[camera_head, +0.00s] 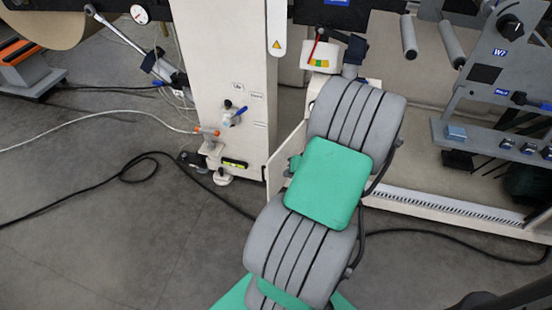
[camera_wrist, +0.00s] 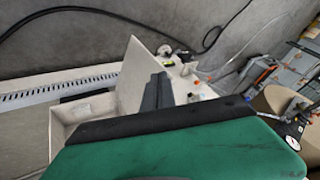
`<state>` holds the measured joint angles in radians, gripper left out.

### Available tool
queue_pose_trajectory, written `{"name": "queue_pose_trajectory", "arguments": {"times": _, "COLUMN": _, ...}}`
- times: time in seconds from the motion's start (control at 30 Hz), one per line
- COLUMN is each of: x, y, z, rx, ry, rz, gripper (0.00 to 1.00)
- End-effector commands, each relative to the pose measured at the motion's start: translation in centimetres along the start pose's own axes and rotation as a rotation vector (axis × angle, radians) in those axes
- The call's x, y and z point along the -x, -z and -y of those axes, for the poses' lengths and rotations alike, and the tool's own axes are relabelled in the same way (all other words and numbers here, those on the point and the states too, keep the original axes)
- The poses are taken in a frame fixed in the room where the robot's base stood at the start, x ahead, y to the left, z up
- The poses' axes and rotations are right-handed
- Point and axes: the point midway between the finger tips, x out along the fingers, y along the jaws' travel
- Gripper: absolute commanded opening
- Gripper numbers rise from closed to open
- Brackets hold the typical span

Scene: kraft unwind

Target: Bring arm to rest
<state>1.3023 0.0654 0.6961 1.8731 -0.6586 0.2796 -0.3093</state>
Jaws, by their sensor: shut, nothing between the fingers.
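My arm (camera_head: 328,180) runs up the middle of the head view, with grey ribbed joints and green covers. It is bent and raised in front of the machine. In the wrist view, a green cover with a black edge fills the bottom. Beyond it, the dark fingers of my gripper (camera_wrist: 158,92) show close together and empty, in front of a pale open box-like part of the machine. I cannot make out the gripper clearly in the head view, where the arm hides much of what is behind it.
A white machine column (camera_head: 225,90) stands left of the arm. A grey side plate with rollers (camera_head: 452,45) is at the right. A black cable (camera_head: 95,195) lies across the grey floor. The floor at the lower left is mostly clear.

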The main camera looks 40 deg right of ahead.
Motion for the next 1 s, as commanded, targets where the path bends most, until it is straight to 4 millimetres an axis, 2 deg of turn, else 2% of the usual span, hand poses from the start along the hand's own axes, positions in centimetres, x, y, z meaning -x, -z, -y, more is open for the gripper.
{"name": "queue_pose_trajectory", "arguments": {"times": 0.07, "x": 0.2, "y": 0.0, "z": 0.2, "rx": 0.003, "ry": 0.0, "rz": 0.003, "gripper": 0.0}}
{"name": "queue_pose_trajectory", "arguments": {"times": 0.17, "x": 1.3, "y": 0.9, "z": 2.8, "rx": 0.052, "ry": -0.006, "rz": 0.036, "gripper": 0.0}}
{"name": "queue_pose_trajectory", "arguments": {"times": 0.27, "x": 3.9, "y": 2.0, "z": 9.2, "rx": 0.168, "ry": -0.023, "rz": 0.119, "gripper": 0.0}}
{"name": "queue_pose_trajectory", "arguments": {"times": 0.3, "x": 5.3, "y": 2.3, "z": 12.5, "rx": 0.227, "ry": -0.035, "rz": 0.159, "gripper": 0.0}}
{"name": "queue_pose_trajectory", "arguments": {"times": 0.37, "x": 7.9, "y": 2.2, "z": 17.5, "rx": 0.317, "ry": -0.058, "rz": 0.214, "gripper": 0.0}}
{"name": "queue_pose_trajectory", "arguments": {"times": 0.4, "x": 9.6, "y": 1.9, "z": 20.6, "rx": 0.373, "ry": -0.075, "rz": 0.246, "gripper": 0.0}}
{"name": "queue_pose_trajectory", "arguments": {"times": 0.47, "x": 12.6, "y": 1.1, "z": 25.0, "rx": 0.453, "ry": -0.099, "rz": 0.282, "gripper": 0.0}}
{"name": "queue_pose_trajectory", "arguments": {"times": 0.5, "x": 14.7, "y": 0.5, "z": 27.8, "rx": 0.504, "ry": -0.114, "rz": 0.298, "gripper": 0.0}}
{"name": "queue_pose_trajectory", "arguments": {"times": 0.6, "x": 20.1, "y": -1.6, "z": 33.6, "rx": 0.614, "ry": -0.143, "rz": 0.325, "gripper": 0.0}}
{"name": "queue_pose_trajectory", "arguments": {"times": 0.63, "x": 21.6, "y": -2.3, "z": 34.9, "rx": 0.641, "ry": -0.148, "rz": 0.328, "gripper": 0.0}}
{"name": "queue_pose_trajectory", "arguments": {"times": 0.7, "x": 24.6, "y": -3.7, "z": 37.1, "rx": 0.689, "ry": -0.156, "rz": 0.333, "gripper": 0.0}}
{"name": "queue_pose_trajectory", "arguments": {"times": 0.8, "x": 27.1, "y": -5.3, "z": 38.6, "rx": 0.726, "ry": -0.16, "rz": 0.335, "gripper": 0.0}}
{"name": "queue_pose_trajectory", "arguments": {"times": 0.9, "x": 27.8, "y": -6.1, "z": 39.0, "rx": 0.738, "ry": -0.161, "rz": 0.336, "gripper": 0.0}}
{"name": "queue_pose_trajectory", "arguments": {"times": 1.0, "x": 27.7, "y": -6.2, "z": 38.9, "rx": 0.737, "ry": -0.163, "rz": 0.338, "gripper": 0.0}}
